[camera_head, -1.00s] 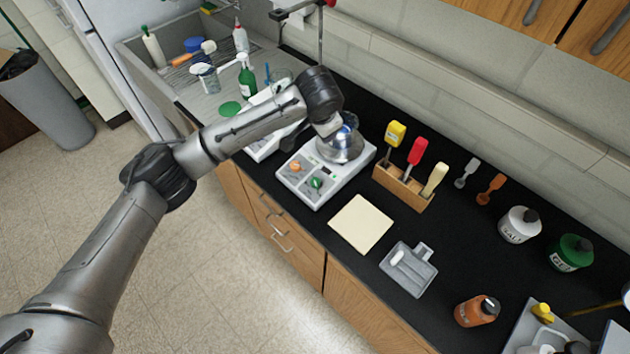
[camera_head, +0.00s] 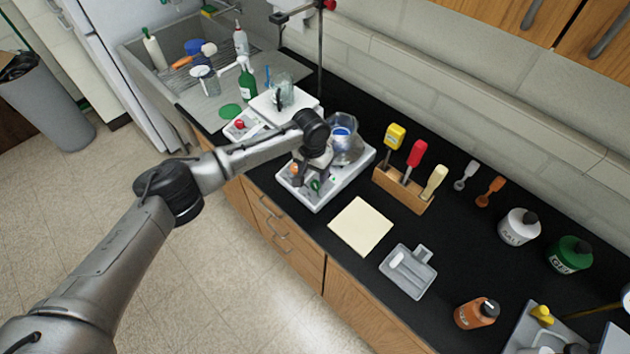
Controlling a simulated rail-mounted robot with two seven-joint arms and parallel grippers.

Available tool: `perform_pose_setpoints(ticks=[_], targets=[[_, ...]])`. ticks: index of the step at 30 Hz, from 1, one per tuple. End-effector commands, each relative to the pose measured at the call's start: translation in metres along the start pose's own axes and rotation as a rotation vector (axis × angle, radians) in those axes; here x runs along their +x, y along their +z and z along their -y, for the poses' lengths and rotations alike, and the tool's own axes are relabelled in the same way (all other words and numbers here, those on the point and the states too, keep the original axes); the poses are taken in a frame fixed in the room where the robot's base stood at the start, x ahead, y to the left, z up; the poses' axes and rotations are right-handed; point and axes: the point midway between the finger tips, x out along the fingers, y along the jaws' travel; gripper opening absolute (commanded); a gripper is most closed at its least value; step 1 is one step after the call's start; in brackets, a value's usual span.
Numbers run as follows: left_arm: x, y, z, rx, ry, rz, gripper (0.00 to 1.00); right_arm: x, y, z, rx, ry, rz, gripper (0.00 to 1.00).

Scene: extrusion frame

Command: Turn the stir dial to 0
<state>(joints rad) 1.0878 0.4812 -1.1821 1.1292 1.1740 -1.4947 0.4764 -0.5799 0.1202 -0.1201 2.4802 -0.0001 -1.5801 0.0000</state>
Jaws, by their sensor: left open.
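A white hotplate stirrer (camera_head: 343,182) stands on the black bench, with an orange dial (camera_head: 294,168) and a green dial (camera_head: 315,185) on its front panel. I cannot read which one is the stir dial. My left gripper (camera_head: 311,180) is open and points down, low over this panel, close to both dials. Its fingers and wrist partly hide the panel. I cannot tell whether a finger touches a dial. A glass beaker with blue contents (camera_head: 343,137) sits on the hotplate's top, just behind the gripper. My right gripper is not in view.
A wooden holder (camera_head: 403,190) with coloured-handled tools is at the right. A cream pad (camera_head: 360,226) and a grey tray (camera_head: 408,270) lie in front.

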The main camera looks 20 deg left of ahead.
Motion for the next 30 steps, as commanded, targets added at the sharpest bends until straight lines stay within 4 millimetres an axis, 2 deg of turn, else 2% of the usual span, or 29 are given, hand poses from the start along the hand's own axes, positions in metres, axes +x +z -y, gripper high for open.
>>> perform_pose_setpoints(ticks=[3, 10, 16, 25, 30], targets=[[0.019, 0.0, 0.0, 0.0, 0.0, 0.001, 0.56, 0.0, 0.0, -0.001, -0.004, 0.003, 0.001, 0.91], [0.044, 0.0, 0.0, 0.0, 0.0, 0.001, 0.56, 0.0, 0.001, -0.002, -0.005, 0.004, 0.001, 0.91], [0.052, 0.0, 0.0, 0.001, 0.0, 0.0, 0.56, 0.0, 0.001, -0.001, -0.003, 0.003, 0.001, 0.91], [0.053, 0.0, 0.0, 0.001, 0.0, -0.001, 0.56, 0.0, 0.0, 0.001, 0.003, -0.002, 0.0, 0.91], [0.053, 0.0, 0.0, 0.001, 0.0, -0.001, 0.4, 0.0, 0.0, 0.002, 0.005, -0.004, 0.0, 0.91]])
